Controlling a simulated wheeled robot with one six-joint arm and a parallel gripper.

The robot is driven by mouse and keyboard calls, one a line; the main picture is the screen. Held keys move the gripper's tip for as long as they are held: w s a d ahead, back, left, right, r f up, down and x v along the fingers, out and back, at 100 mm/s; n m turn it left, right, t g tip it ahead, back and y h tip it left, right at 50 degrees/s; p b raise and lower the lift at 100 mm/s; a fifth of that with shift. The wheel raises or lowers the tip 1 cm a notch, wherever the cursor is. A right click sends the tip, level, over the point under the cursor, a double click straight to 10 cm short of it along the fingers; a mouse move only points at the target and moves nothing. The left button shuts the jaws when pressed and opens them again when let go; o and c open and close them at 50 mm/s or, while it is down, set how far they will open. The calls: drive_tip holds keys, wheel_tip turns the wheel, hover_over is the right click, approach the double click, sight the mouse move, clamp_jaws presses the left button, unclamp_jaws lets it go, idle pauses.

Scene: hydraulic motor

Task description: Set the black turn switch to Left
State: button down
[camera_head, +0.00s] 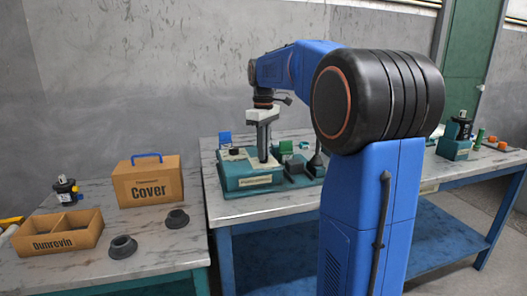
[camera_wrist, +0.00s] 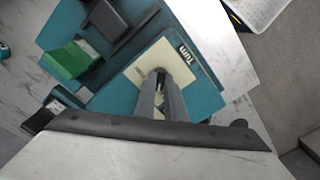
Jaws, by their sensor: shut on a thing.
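My gripper (camera_head: 263,158) points straight down over the teal fixture (camera_head: 229,181) on the middle table. In the wrist view its two fingers (camera_wrist: 160,74) are close together at the cream plate (camera_wrist: 137,76) on the teal base. A label partly reading "Turn" (camera_wrist: 187,54) lies beside that plate. The fingers are shut on the black turn switch, which they almost wholly hide. Its angle cannot be told.
A green block (camera_wrist: 68,60) and a dark block (camera_wrist: 106,20) stand near the plate. On the left table are a "Cover" box (camera_head: 148,182), an open divided box (camera_head: 58,232) and two dark rings (camera_head: 122,247). A teal stand (camera_head: 454,147) is at right.

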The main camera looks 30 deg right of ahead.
drive_tip(key=shift+r+n, duration=0.1)
drive_tip(key=shift+n, duration=0.3)
drive_tip(key=c, duration=1.8)
unclamp_jaws()
wheel_tip(320, 180, up, 17)
drive_tip(key=shift+r, duration=0.15)
drive_tip(key=shift+s, duration=0.1)
